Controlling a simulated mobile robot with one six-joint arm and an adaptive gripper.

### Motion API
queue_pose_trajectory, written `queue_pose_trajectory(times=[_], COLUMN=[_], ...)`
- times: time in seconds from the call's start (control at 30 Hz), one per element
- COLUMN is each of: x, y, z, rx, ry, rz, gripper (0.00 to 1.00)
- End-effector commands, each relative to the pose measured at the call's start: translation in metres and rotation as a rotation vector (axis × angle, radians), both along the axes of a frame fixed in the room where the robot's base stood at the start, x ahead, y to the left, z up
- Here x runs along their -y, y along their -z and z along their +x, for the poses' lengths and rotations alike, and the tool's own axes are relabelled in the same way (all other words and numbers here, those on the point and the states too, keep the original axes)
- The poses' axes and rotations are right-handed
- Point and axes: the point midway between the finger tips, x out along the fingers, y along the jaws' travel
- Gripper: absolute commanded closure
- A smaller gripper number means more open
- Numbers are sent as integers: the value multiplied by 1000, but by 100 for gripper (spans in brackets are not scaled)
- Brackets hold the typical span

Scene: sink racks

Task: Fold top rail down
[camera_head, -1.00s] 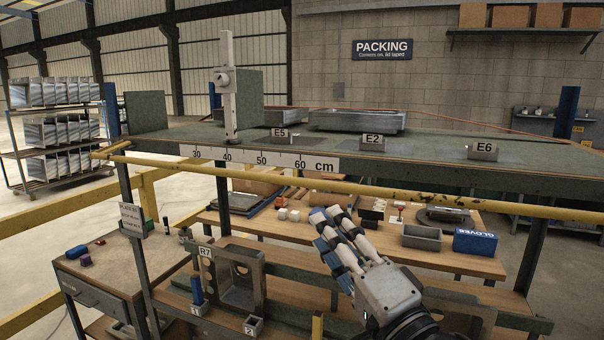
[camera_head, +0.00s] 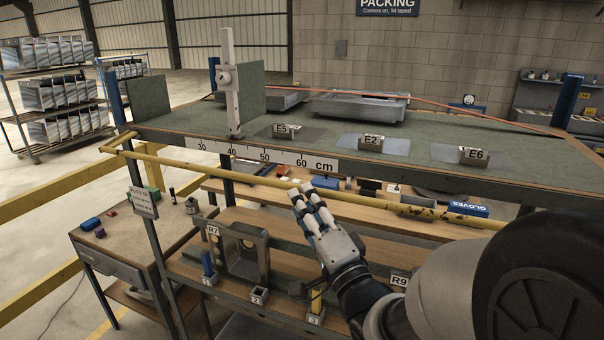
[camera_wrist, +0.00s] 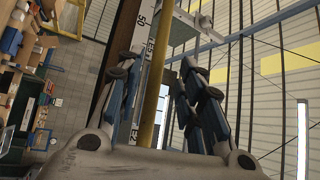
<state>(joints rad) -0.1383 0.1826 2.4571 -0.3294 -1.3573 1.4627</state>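The top rail (camera_head: 240,174) is a worn yellow bar along the front of the upper shelf, just below its edge. It stands raised, level with the shelf front. My gripper (camera_head: 305,190) points up at the rail from below, left of its middle, with its fingertips close to the bar. In the wrist view the rail (camera_wrist: 153,75) runs lengthwise between the finger groups of my gripper (camera_wrist: 160,80). The fingers are spread apart. I cannot tell whether they touch the rail.
The shelf top (camera_head: 420,130) holds a post with a slide (camera_head: 231,85), metal trays (camera_head: 355,106) and blocks marked E5, E2 and E6. A ruler strip (camera_head: 250,154) lies along its edge. Below are a wooden shelf (camera_head: 390,219) and the R7 bracket (camera_head: 243,252). A side table (camera_head: 135,240) stands left.

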Motion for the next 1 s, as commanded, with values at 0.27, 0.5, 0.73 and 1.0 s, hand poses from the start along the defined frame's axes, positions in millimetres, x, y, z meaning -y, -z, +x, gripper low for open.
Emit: queue_pose_trajectory(times=[0.27, 0.5, 0.73, 1.0], x=[-21, -26, -26, -26], y=[-10, -13, -13, -13], z=[40, 50, 50, 50], rx=[-2, -2, -3, -3], ry=[-1, -1, 0, 0], rz=[0, 0, -1, -1], gripper=[65, 65, 67, 85])
